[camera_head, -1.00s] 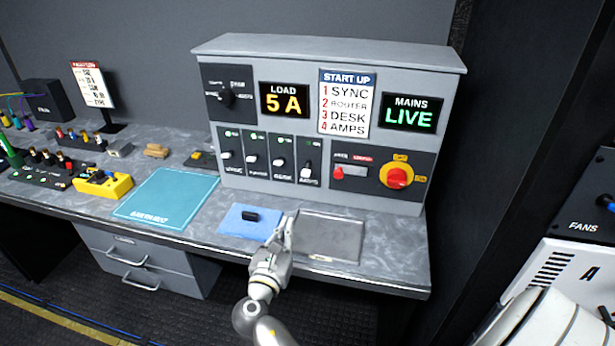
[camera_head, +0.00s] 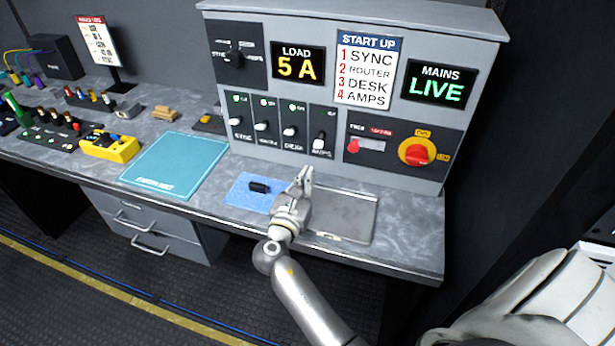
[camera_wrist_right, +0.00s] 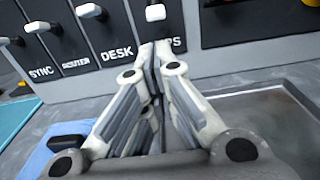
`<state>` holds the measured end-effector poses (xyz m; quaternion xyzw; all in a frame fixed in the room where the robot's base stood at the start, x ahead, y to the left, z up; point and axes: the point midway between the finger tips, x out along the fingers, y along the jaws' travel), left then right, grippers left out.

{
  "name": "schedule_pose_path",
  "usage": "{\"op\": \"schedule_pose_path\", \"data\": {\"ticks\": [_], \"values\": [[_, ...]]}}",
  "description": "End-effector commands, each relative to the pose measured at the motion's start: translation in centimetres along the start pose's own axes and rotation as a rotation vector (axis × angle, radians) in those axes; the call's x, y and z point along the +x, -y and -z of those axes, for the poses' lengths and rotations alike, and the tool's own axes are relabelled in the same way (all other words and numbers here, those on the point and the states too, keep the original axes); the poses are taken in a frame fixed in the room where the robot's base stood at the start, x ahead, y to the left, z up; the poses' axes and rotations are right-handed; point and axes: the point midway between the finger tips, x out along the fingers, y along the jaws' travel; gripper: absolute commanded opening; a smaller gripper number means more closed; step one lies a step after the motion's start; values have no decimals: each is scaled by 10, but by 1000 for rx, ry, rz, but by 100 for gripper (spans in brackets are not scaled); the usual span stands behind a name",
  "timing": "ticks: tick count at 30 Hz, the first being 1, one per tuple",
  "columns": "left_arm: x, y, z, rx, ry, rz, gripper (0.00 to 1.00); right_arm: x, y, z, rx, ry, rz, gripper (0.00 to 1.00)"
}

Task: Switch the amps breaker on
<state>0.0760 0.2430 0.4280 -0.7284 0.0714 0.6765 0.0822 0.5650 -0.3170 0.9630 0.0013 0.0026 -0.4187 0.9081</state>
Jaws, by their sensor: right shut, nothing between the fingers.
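The amps breaker (camera_head: 319,142) is the rightmost of the white levers on the grey console. Its lever sits lower than the sync, router and desk levers, and no green lamp shows above it. In the right wrist view the amps lever (camera_wrist_right: 156,12) shows just above my fingertips, which partly cover its label. My right gripper (camera_head: 306,173) is shut and empty, pointing up at the panel a little below the amps lever. The right wrist view shows its fingers (camera_wrist_right: 155,52) together; I cannot tell if they touch the panel. My left gripper is not in view.
The desk lever (camera_head: 290,131) is just left of the amps lever. A red-handled switch (camera_head: 353,146) and a red rotary knob (camera_head: 417,152) are to the right. A blue mat (camera_head: 240,195) with a black piece (camera_head: 259,187) and a grey tray (camera_head: 352,225) lie below.

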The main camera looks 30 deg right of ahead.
Motion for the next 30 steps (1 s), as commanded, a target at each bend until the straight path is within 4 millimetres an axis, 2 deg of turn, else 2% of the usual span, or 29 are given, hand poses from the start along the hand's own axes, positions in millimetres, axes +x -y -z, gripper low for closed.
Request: {"op": "schedule_pose_path", "data": {"ticks": [6, 12, 18, 30], "values": [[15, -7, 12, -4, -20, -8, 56, 42, 0, 2, 0, 3, 2, 0], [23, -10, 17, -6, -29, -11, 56, 69, 0, 1, 1, 2, 1, 0], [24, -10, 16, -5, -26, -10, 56, 79, 0, 0, 0, 1, 0, 0], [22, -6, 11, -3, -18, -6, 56, 78, 0, -2, 0, -3, 0, 0]]}}
